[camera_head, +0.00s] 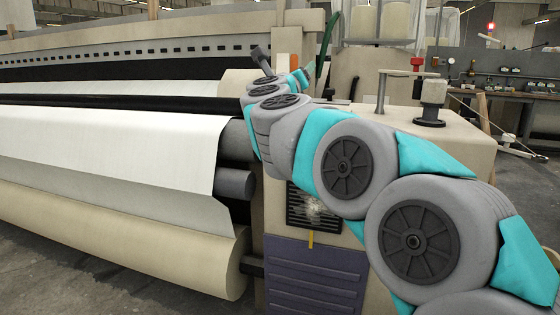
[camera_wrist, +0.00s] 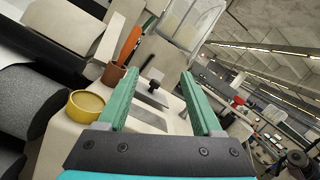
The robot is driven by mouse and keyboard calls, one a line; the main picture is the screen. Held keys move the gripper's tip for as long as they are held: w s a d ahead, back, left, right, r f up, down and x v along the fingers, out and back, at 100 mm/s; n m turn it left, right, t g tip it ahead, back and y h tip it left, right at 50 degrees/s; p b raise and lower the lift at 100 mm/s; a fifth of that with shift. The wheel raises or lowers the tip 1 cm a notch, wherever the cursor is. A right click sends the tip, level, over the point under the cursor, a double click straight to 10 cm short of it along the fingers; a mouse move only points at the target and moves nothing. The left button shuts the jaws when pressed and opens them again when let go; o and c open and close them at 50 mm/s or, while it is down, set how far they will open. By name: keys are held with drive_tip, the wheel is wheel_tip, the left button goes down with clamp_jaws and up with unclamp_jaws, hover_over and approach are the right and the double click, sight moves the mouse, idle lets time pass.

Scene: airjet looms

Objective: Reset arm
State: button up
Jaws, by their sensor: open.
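My arm reaches from the lower right of the head view across the front of the loom's end housing (camera_head: 455,135). In the wrist view my gripper (camera_wrist: 160,85) has its two green fingers spread well apart with nothing between them, so it is open and empty. In the head view the gripper end is small and mostly hidden behind my own arm links.
The loom's white cloth (camera_head: 110,140) and cream roll (camera_head: 120,240) fill the left. A yellow round container (camera_wrist: 85,105) and a brown cup (camera_wrist: 113,74) stand on the housing in the wrist view. A workbench (camera_head: 510,95) stands at the back right. Grey floor is open at the right.

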drive_tip(key=s+a+f+n+g+y, duration=0.1)
drive_tip(key=s+a+f+n+y, duration=0.2)
drive_tip(key=a+n+y, duration=0.35)
drive_tip(key=s+a+f+n+g+y, duration=0.1)
drive_tip(key=s+a+f+n+y, duration=0.25)
drive_tip(key=n, duration=0.65)
drive_tip(key=s+d+f+n+g+y, duration=0.1)
drive_tip(key=s+f+n+g, duration=0.4)
drive_tip(key=f, duration=0.4)
drive_tip(key=s+f+n+g+y, duration=0.1)
drive_tip(key=s+f+n+g, duration=0.1)
drive_tip(key=s+f+n, duration=0.45)
drive_tip(key=s+d+f+n+g+h, duration=0.25)
drive_tip(key=s+d+f, duration=0.25)
drive_tip(key=s+f, duration=0.35)
drive_tip(key=s+d+f+n+g+h, duration=0.1)
drive_tip(key=s+d+f+g, duration=0.3)
drive_tip(key=s+f, duration=0.4)
drive_tip(key=s+d+f+n+g+h, duration=0.1)
drive_tip(key=s+d+f, duration=0.3)
drive_tip(key=s, duration=0.4)
drive_tip(key=s+d+f+n+g+h, duration=0.1)
drive_tip(key=s+d+f+g+h, duration=0.1)
drive_tip(key=s+d, duration=0.4)
drive_tip(key=s+f+g, duration=0.1)
drive_tip(key=s+g, duration=0.1)
drive_tip(key=s, duration=0.1)
drive_tip(key=shift+s+d+f+g, duration=0.25)
drive_tip(key=shift+d+f+g, duration=0.05)
drive_tip(key=shift+f+g, duration=0.1)
